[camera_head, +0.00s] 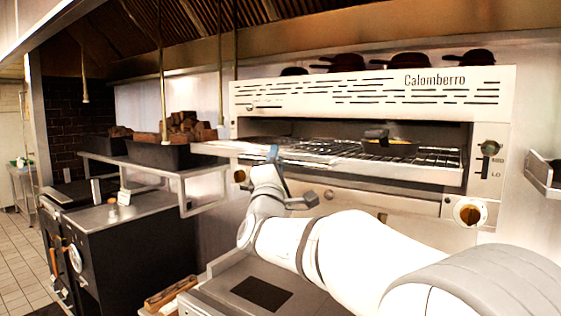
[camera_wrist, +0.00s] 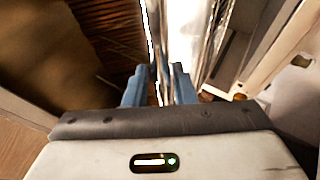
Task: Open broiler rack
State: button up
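The broiler (camera_head: 300,97) is a wide white unit labelled Calomberro. Its wire rack (camera_head: 440,157) lies in the open slot, and a flat metal front part (camera_head: 225,149) reaches out past the broiler's left front. A small dark pan (camera_head: 388,146) sits on the rack. My gripper (camera_head: 273,155) is up at the front edge of the rack, left of the broiler's middle. In the wrist view its blue fingers (camera_wrist: 160,75) are apart, with a bright metal edge between them. A gap seems to remain; contact cannot be told.
Dark pans (camera_head: 408,60) stand on top. A shelf (camera_head: 150,169) with wood chunks in dark bins (camera_head: 160,154) is at left, above a black cabinet (camera_head: 120,245). A counter (camera_head: 250,290) lies below my arm.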

jog(key=b+v, duration=0.2)
jog(key=v, duration=0.5)
jog(key=shift+s+f, duration=0.15)
jog(key=shift+s, duration=0.2)
jog(key=s+d+f+m+g+y, duration=0.25)
jog(key=f+g, duration=0.25)
jog(key=f, duration=0.4)
jog(key=s+d+f+m+g+y, duration=0.2)
jog(key=d+f+m+g+y, duration=0.25)
jog(key=f, duration=0.45)
jog(key=s+d+f+m+g+h, duration=0.1)
jog(key=s+d+f+m+g, duration=0.2)
jog(key=s, duration=0.4)
jog(key=s+d+f+m+g+h, duration=0.1)
jog(key=s+d+f+m+g, duration=0.3)
jog(key=s+f, duration=0.3)
jog(key=s+d+f+m+g+h, duration=0.2)
jog(key=s+d+f+m+g, duration=0.2)
jog(key=s, duration=0.4)
notch_tip(320, 180, down, 2)
jog(key=shift+s+f+m+g, duration=0.1)
jog(key=shift+s+m+g, duration=0.3)
jog(key=shift+m, duration=0.4)
